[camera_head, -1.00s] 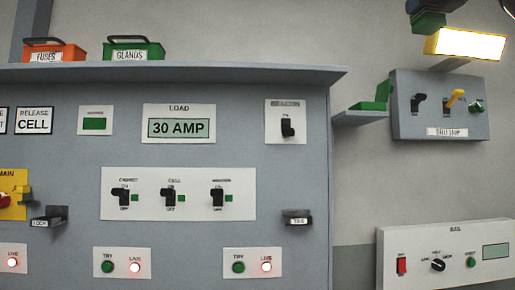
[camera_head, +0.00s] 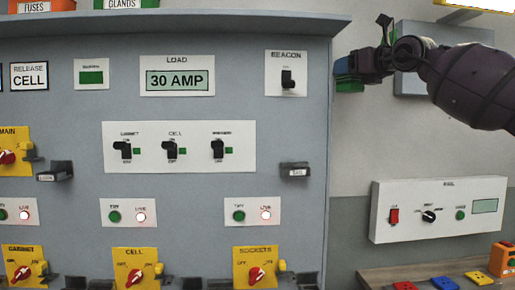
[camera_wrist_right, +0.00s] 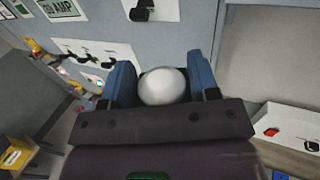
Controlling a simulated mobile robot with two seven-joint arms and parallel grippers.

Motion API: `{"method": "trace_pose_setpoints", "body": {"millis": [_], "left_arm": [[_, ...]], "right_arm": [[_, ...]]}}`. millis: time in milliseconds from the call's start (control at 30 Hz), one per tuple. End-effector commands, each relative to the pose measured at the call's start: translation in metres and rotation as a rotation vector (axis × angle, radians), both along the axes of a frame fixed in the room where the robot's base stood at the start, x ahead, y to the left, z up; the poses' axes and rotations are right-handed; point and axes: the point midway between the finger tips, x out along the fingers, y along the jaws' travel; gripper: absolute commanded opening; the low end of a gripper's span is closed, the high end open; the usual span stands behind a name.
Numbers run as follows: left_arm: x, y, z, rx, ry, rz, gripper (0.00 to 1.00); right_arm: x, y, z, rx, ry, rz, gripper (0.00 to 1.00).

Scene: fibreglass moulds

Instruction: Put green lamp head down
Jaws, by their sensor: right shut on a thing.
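My right gripper (camera_head: 352,68) reaches in from the right in the head view, beside the right edge of the grey panel. Its blue fingers are shut on the green lamp head, which is mostly hidden there. In the right wrist view, a pale rounded dome (camera_wrist_right: 162,87) sits between the two blue fingers. Green (camera_head: 348,87) shows just below the fingers, at the small side shelf; I cannot tell whether it is the lamp head or the green stand. Whether the lamp head touches the shelf is hidden. My left gripper is not in view.
The grey panel (camera_head: 75,110) with switches stands close left of the gripper. A switch box (camera_head: 412,72) is partly behind my right arm. A white rail box (camera_head: 440,208) hangs lower right, above a bench (camera_head: 415,272) with coloured items. Wall between them is bare.

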Motion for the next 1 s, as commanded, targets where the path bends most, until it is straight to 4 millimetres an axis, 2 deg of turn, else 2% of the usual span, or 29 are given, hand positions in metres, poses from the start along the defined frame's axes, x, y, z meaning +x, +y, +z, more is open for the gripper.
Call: {"method": "trace_pose_setpoints", "body": {"millis": [33,200,400,533,667,1000], "left_arm": [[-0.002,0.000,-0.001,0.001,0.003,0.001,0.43],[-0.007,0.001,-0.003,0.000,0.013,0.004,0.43],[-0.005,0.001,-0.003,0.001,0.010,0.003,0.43],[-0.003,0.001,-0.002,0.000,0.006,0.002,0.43],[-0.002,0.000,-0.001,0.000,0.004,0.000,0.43],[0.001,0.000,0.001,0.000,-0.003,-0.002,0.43]], "right_arm": [[0.006,0.011,-0.026,0.000,0.007,0.034,0.27],[0.014,0.041,-0.100,0.001,0.006,0.132,0.27],[0.011,0.066,-0.175,-0.001,0.002,0.208,0.27],[0.004,0.078,-0.218,-0.002,0.002,0.237,0.27],[-0.002,0.084,-0.242,-0.004,-0.003,0.247,0.27],[-0.010,0.089,-0.269,0.000,-0.001,0.251,0.27]]}}
